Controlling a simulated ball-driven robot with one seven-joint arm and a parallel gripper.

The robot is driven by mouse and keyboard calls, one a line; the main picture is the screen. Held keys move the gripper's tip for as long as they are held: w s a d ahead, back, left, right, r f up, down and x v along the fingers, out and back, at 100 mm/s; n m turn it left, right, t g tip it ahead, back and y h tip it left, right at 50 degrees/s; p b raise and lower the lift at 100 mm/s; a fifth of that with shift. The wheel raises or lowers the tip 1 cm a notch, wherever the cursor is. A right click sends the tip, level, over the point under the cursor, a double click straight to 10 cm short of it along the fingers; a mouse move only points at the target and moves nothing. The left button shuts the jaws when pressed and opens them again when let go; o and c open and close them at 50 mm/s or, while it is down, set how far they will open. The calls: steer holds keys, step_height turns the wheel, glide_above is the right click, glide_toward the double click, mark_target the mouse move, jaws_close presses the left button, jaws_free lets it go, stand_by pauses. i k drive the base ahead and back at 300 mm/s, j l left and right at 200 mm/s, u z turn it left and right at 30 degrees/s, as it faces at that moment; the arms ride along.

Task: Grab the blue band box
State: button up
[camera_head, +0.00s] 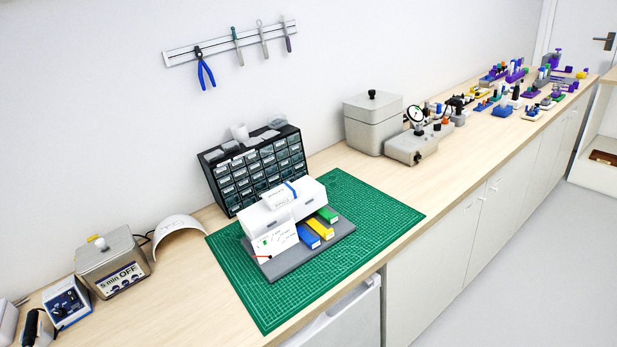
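A small white box with a blue band (278,199) lies on top of a larger white case (309,194). The case stands on a dark grey board (343,228) on the green cutting mat (375,205). A blue box (308,238) with a white end lies at the front of the case, beside a yellow one (320,229) and a green one (328,215). A white card (275,242) with small print leans at the front left. My gripper does not show in this view.
A dark drawer cabinet (253,170) stands close behind. A grey timer box (112,262) is to the left, and a grey lidded box (372,125) is to the right. The mat's right part is clear. The worktop's front edge runs along the mat.

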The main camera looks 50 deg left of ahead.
mark_target(275, 198)
steer(key=i+u, duration=0.1)
steer(key=i, duration=0.4)
steer(key=i+l+u, duration=0.15)
steer(key=i, duration=0.35)
steer(key=i+j+u, duration=0.2)
steer(key=i+u, duration=0.9)
